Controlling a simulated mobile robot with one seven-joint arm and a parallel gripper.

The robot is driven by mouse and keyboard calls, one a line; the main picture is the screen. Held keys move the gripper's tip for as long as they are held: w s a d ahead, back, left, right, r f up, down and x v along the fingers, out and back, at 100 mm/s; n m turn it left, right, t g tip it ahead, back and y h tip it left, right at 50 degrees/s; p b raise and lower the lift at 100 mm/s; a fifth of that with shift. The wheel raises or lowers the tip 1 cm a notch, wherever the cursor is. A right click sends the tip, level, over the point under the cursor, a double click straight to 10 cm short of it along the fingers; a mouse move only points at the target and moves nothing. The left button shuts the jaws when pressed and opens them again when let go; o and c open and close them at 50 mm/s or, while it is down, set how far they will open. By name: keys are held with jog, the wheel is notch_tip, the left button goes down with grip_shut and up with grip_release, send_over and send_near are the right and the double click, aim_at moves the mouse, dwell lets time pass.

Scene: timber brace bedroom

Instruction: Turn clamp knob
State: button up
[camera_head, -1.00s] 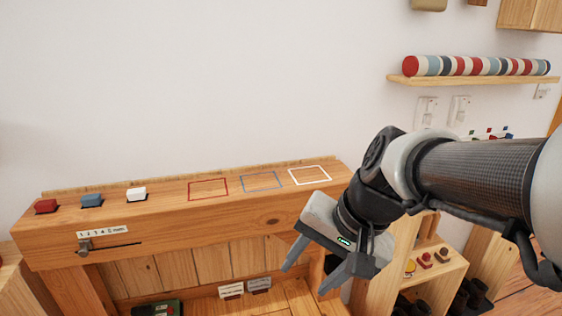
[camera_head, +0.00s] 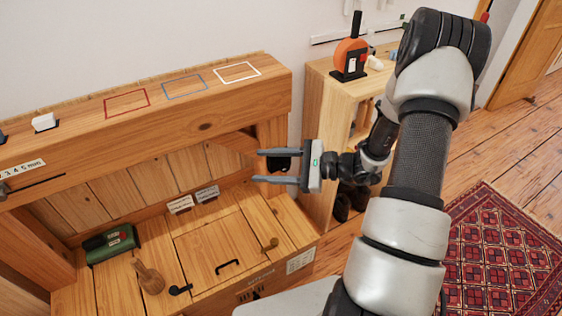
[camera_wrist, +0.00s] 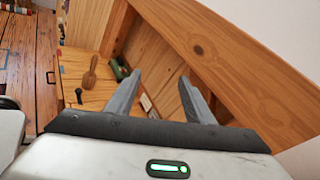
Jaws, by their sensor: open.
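My gripper (camera_head: 262,167) is open and empty, its two fingers pointing left in the head view near the right post (camera_head: 272,130) of the timber bench. A dark object (camera_head: 283,162) shows between the fingers; I cannot tell whether it is the clamp knob. A metal slider piece (camera_head: 5,190) sits on the beam (camera_head: 200,130) at the left edge, beside a number scale. In the wrist view the fingers (camera_wrist: 160,92) reach towards the bench's recess, with the wooden beam (camera_wrist: 225,60) crossing on the right. No clamp knob can be made out surely there.
A mallet (camera_head: 150,278), a green box (camera_head: 110,243), small labels (camera_head: 193,200) and a lid with a black handle (camera_head: 227,266) are on the lower bench surface. A shelf unit (camera_head: 318,115) with an orange tool (camera_head: 350,58) stands right. A red rug (camera_head: 500,255) covers the floor.

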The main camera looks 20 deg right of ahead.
jog(key=w+d+f+m+t+h, duration=0.1)
jog(key=d+f+m+t+h, duration=0.1)
jog(key=d+f+m+t, duration=0.55)
jog(key=m+t+h+b, duration=0.1)
jog(key=m+t+h, duration=0.1)
jog(key=m+h, duration=0.55)
send_near(286, 168)
jog(key=shift+n+h, duration=0.35)
jog(key=shift+n, duration=0.05)
jog(key=w+b, duration=0.1)
jog(key=w, duration=0.1)
jog(key=w+a+b, duration=0.1)
jog(key=w, duration=0.2)
jog(key=w+a+b, duration=0.1)
jog(key=w+b, duration=0.1)
jog(key=w, duration=0.1)
jog(key=shift+w+f, duration=0.1)
jog(key=shift+w, duration=0.15)
jog(key=c, duration=1)
